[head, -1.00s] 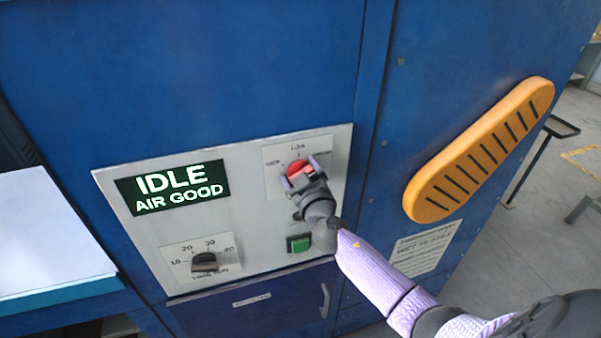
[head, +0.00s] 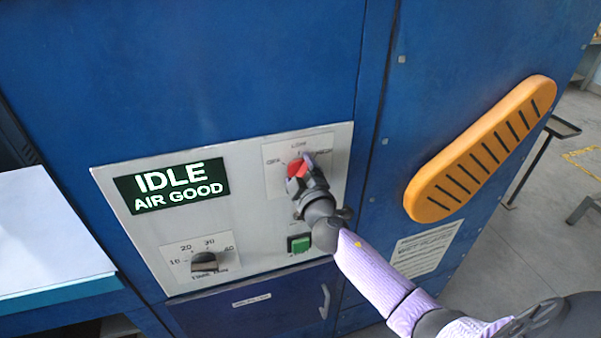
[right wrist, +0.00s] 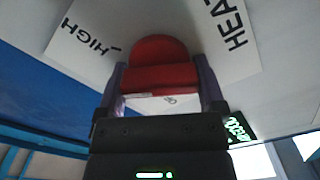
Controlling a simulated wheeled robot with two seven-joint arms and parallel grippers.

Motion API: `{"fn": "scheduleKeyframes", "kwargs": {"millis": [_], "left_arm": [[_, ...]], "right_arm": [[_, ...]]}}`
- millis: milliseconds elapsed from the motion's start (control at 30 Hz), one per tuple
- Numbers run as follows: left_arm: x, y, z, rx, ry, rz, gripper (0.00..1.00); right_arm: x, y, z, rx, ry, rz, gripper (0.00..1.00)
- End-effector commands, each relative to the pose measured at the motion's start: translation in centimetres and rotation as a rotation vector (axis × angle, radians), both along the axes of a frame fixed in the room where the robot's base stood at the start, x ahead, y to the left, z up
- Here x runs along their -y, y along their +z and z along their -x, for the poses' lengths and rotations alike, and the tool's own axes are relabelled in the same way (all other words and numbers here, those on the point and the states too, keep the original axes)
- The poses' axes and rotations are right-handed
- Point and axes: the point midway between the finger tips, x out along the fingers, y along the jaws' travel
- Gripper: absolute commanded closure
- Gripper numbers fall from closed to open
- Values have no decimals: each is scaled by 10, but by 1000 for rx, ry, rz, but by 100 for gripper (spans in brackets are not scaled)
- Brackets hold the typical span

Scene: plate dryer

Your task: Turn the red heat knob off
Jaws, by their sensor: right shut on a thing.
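The red heat knob (head: 296,168) sits on the light control panel, among labels for off at its left, low above and high at its right. My right gripper (head: 302,167) is shut on the knob and partly covers it. In the right wrist view the red knob (right wrist: 160,62) stands between the two purple fingers of my right gripper (right wrist: 161,88), with the HIGH and HEAT lettering beyond. I cannot tell exactly which mark the knob points to. My left gripper is not in view.
The display (head: 172,187) reads IDLE, AIR GOOD. A black timer knob (head: 204,262) is at lower left. An orange slotted handle (head: 480,150) sticks out at right. A pale tabletop (head: 45,235) is at far left.

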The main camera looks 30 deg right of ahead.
Motion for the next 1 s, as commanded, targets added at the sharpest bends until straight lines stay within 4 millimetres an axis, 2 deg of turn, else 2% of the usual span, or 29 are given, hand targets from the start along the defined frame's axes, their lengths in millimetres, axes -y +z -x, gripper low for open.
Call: {"fn": "scheduleKeyframes", "kwargs": {"millis": [1000], "left_arm": [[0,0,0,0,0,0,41]], "right_arm": [[0,-5,0,-228,0,939,71]]}}
